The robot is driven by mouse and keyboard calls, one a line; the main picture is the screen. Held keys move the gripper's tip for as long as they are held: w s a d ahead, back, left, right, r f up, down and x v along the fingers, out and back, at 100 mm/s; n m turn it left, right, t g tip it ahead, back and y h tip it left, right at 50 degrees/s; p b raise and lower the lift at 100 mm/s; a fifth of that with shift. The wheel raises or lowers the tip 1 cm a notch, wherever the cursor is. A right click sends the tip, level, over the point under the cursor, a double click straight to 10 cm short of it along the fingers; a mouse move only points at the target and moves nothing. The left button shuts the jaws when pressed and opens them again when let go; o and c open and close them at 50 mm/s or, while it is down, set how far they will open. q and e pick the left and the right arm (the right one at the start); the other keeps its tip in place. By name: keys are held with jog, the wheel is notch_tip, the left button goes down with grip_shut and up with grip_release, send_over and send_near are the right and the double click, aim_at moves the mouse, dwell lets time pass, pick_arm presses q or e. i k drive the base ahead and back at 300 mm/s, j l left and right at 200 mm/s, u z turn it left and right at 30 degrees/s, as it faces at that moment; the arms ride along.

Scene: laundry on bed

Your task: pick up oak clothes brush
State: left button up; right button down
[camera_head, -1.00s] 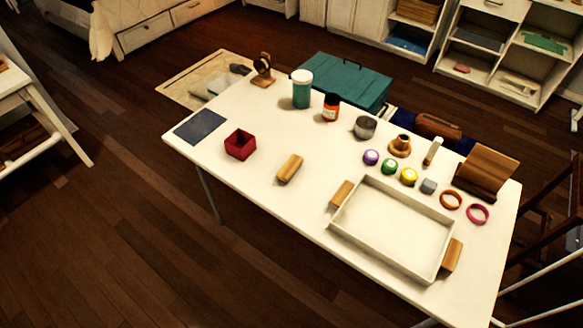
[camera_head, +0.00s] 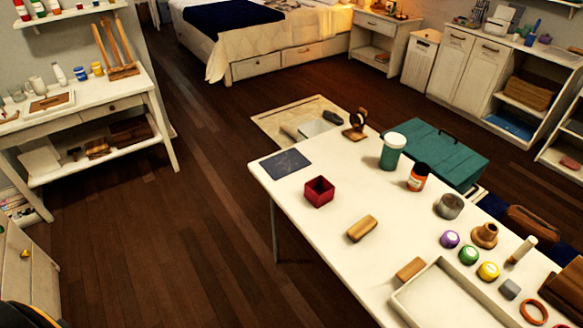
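A small oblong wooden piece (camera_head: 362,228) lies on the white table in front of me, between a red square box (camera_head: 319,191) and a white tray (camera_head: 450,298). It looks like it may be the oak clothes brush, but bristles cannot be made out. Another brown wooden item (camera_head: 97,149) lies on the lower shelf of the white side table at the left; it is too small to tell whether it is a brush. Neither of my grippers shows in the head view.
The white table (camera_head: 300,232) also holds jars, coloured lidded pots, rings and a dark flat pad (camera_head: 286,163). A teal case (camera_head: 440,152) stands behind it. A white side table (camera_head: 95,108) is at the left. Bare wooden floor (camera_head: 185,235) lies between; a bed (camera_head: 270,45) is behind.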

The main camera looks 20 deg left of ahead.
aim_at(355, 232)
jog(key=i+j, duration=0.2)
jog(key=j, duration=0.15)
jog(key=i+j, duration=0.2)
jog(key=j, duration=0.15)
jog(key=i+j, duration=0.2)
jog(key=j, duration=0.2)
